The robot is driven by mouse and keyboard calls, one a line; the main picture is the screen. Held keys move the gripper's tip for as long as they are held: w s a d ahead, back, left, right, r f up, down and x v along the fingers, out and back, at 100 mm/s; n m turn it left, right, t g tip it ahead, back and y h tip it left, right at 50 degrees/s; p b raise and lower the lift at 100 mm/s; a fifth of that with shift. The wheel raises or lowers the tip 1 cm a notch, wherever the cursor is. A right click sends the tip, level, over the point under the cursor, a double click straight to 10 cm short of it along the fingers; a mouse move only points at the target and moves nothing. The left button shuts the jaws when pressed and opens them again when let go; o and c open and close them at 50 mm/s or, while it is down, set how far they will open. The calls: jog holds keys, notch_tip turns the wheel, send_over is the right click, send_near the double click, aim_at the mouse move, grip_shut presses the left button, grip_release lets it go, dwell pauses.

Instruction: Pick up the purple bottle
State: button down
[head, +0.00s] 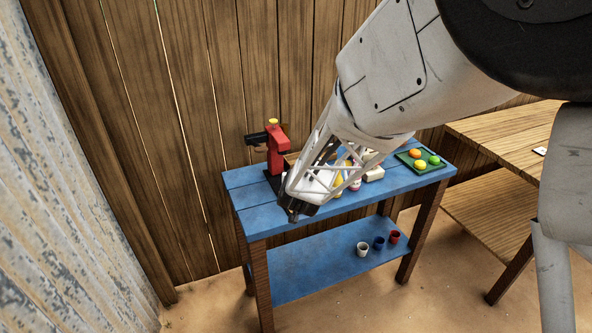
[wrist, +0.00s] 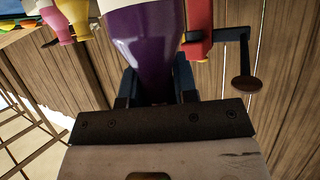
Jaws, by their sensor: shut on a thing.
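The purple bottle (wrist: 143,50) fills the upper middle of the wrist view, with a white part at its top edge. My gripper (wrist: 155,88) is shut on it, with one dark finger on each side of its narrower end. In the head view my gripper (head: 294,212) is over the front left part of the blue table (head: 262,218). The purple bottle cannot be made out in the head view, where my gripper and arm cover that area.
A red press (head: 276,150) stands at the table's back left. Yellow and pink bottles (wrist: 74,16) stand close by. A green tray (head: 437,168) with coloured balls is at the right end. Several cups (head: 379,243) are on the lower shelf. A wooden wall is behind.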

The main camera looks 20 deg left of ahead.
jog(key=shift+s+d+r, duration=0.15)
jog(key=shift+s+d, duration=0.55)
jog(key=shift+s, duration=0.25)
jog(key=shift+s+d+r, duration=0.1)
jog(key=shift+s+d, duration=0.55)
jog(key=shift+s, duration=0.3)
jog(key=shift+w, duration=0.15)
